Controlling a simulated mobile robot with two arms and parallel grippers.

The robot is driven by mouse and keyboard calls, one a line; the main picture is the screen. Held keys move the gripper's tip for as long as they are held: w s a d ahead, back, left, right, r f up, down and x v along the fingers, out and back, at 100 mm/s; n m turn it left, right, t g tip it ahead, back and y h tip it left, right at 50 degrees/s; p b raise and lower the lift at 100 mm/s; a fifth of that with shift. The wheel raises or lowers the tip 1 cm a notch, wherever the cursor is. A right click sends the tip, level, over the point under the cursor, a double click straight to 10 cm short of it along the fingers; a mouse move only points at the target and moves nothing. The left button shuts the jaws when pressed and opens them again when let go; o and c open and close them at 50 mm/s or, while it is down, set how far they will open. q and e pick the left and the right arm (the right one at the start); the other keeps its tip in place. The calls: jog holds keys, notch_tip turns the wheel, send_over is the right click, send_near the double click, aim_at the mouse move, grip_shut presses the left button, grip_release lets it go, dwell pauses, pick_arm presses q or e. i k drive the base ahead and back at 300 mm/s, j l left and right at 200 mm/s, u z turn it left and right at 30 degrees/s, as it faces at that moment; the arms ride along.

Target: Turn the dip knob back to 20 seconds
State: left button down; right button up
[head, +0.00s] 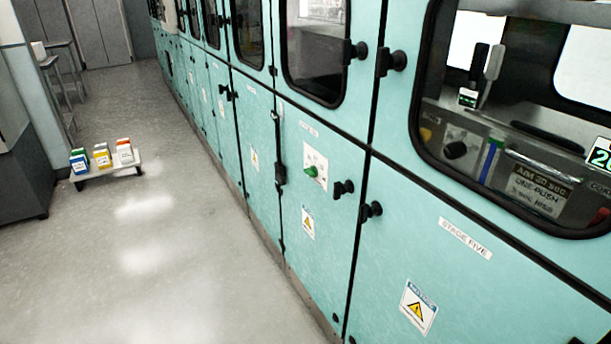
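A green knob (310,172) sits on a small white dial plate (318,161) on a teal cabinet panel near the middle of the view. It is seen at a slant, and its pointer and the plate's marks are too small to read. A sign behind the right window (540,190) appears to read "AIM 20 SEC" and "ONE-PUSH". A cut-off display (601,155) at the right edge shows a green "2" and part of another digit. Neither of my grippers is in view.
Teal cabinets line the right, with black latches (343,188) jutting out near the dial. A panel label (465,239) reads "STAGE FIVE". A low white platform (107,171) with coloured boxes stands on the floor at left. The grey floor (150,250) between is clear.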

aim_at(311, 172)
jog(key=i+j+z, duration=0.15)
jog(key=z, duration=0.5)
jog(key=i+j+z, duration=0.25)
jog(key=j, duration=0.35)
jog(key=j+z, duration=0.25)
jog(key=j, duration=0.35)
jog(key=i+j+z, duration=0.1)
jog(key=j+z, duration=0.15)
jog(key=j, duration=0.4)
